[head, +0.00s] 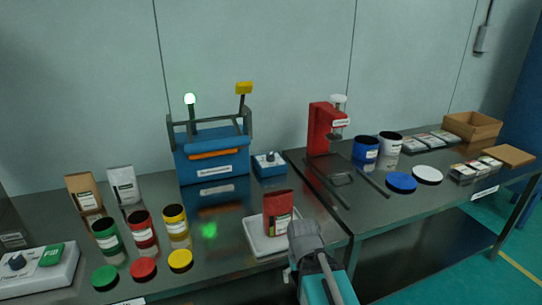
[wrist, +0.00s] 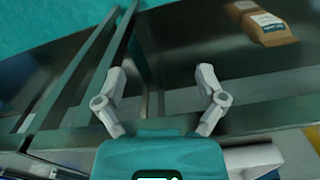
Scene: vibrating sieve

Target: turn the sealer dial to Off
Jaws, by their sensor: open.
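Two dials show in the head view, and the labels are too small to tell which is the sealer's. One dark dial (head: 270,157) is on the small blue box (head: 271,168) beside the blue machine (head: 212,160). The other dark dial (head: 16,262) is on the white box (head: 38,277) with a green block at the far left. The pointer settings cannot be read. My gripper (wrist: 161,78) is open and empty in the wrist view, its fingers spread over table edges. Neither dial shows there.
A red packet (head: 278,212) stands on a white plate (head: 258,236) near my arm. Green, red and yellow jars with lids stand at left. A red press (head: 325,130) is on the right table. A brown packet (wrist: 264,22) shows in the wrist view.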

